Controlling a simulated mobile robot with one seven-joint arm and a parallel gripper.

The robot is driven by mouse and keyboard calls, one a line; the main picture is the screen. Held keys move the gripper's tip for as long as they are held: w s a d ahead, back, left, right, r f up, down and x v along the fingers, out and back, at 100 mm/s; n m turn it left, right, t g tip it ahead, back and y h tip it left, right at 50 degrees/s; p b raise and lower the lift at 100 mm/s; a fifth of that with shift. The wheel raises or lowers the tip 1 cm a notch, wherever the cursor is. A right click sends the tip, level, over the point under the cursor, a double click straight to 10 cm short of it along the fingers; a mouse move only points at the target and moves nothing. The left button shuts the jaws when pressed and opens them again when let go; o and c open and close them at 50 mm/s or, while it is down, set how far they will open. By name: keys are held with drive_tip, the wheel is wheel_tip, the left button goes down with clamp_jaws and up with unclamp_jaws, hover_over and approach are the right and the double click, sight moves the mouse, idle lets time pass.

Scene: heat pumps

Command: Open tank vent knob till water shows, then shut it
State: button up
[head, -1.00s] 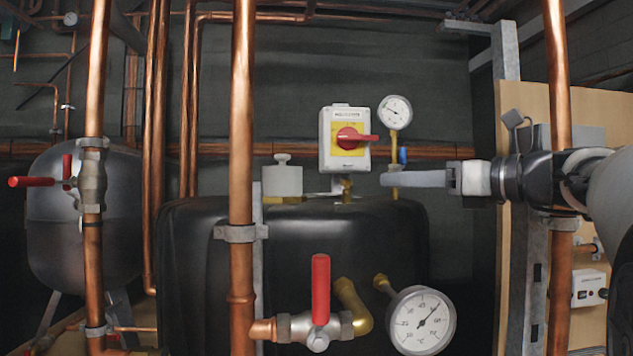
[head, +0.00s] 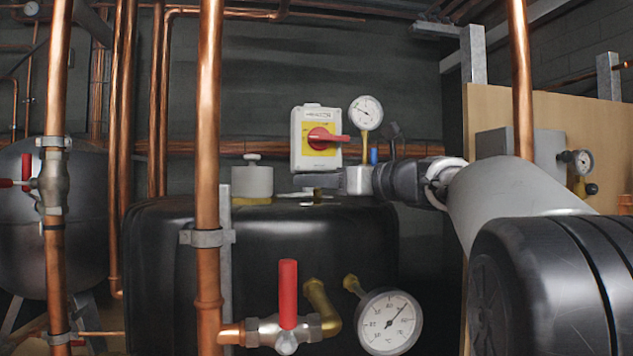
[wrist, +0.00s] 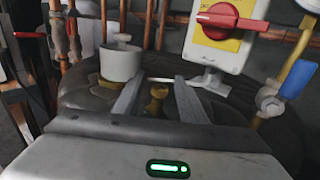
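The black tank (head: 300,245) stands in the middle of the head view. A small brass knob (wrist: 157,93) on its top, probably the vent knob, shows in the wrist view between the two fingers of my gripper (wrist: 157,90). The fingers are open, one on each side of it, with gaps visible. In the head view my gripper (head: 318,187) is low over the tank top, below the red-and-yellow switch; it mostly hides the brass knob there. I see no water.
A pale capped cylinder (head: 252,180) stands left of my gripper. The switch box (head: 318,138) is just behind and above. A gauge (head: 366,112) and blue-handled valve (wrist: 297,80) are to the right. A vertical copper pipe (head: 208,150) and red-handled valve (head: 287,290) stand in front.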

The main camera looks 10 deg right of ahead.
drive_tip(key=shift+c, duration=0.3)
clamp_jaws()
